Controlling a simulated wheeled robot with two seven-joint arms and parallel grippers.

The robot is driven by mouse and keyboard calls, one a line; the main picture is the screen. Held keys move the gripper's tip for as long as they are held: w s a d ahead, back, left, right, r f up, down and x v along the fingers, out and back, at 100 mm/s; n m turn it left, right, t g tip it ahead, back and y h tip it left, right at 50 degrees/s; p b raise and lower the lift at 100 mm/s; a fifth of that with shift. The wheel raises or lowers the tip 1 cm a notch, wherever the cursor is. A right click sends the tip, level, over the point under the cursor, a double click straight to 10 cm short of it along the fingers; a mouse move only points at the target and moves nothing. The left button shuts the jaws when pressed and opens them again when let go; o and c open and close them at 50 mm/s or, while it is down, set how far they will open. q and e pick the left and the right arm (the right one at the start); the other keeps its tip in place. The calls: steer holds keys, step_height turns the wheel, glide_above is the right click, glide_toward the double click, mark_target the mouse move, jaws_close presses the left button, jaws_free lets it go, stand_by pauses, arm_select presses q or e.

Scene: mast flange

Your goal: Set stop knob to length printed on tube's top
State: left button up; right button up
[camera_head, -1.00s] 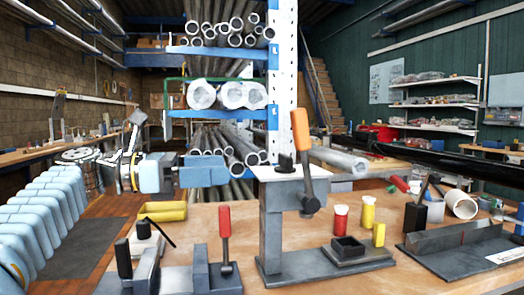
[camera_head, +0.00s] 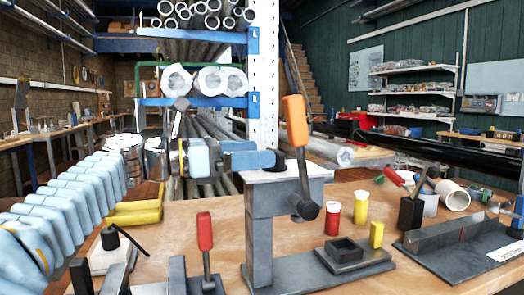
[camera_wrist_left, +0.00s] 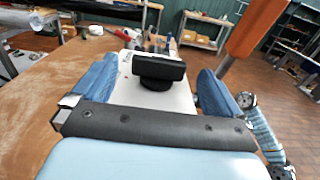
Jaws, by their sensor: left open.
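The stop knob (camera_head: 283,162) is a small black knob on the white top plate (camera_head: 305,175) of a grey metal stand (camera_head: 259,235). My left gripper (camera_head: 272,158) reaches in from the left at the height of the knob. In the left wrist view, its two blue fingers (camera_wrist_left: 158,64) are open, one on each side of the black knob (camera_wrist_left: 160,72), with gaps to both. A pale tube (camera_head: 453,197) lies on the bench at the right, and another long tube (camera_head: 330,151) lies behind the stand. I cannot read a printed length. My right gripper is not in view.
An orange-handled lever (camera_head: 296,122) rises right beside the knob. A red-handled lever (camera_head: 205,232) stands in front. Red and yellow containers (camera_head: 332,219) and a dark square tray (camera_head: 345,250) are right of the stand. A long black bar (camera_head: 440,158) crosses behind.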

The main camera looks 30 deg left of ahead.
arm_select(q)
steer(key=shift+x, duration=1.2)
steer(key=c, duration=1)
steer(key=m+g+h, duration=0.1)
steer(key=g, duration=0.1)
steer(key=m+g+h, duration=0.2)
steer(key=shift+w+a, duration=0.2)
steer(key=shift+w, duration=0.15)
steer(key=shift+m+g+h, duration=0.7)
steer(key=shift+m+g, duration=0.1)
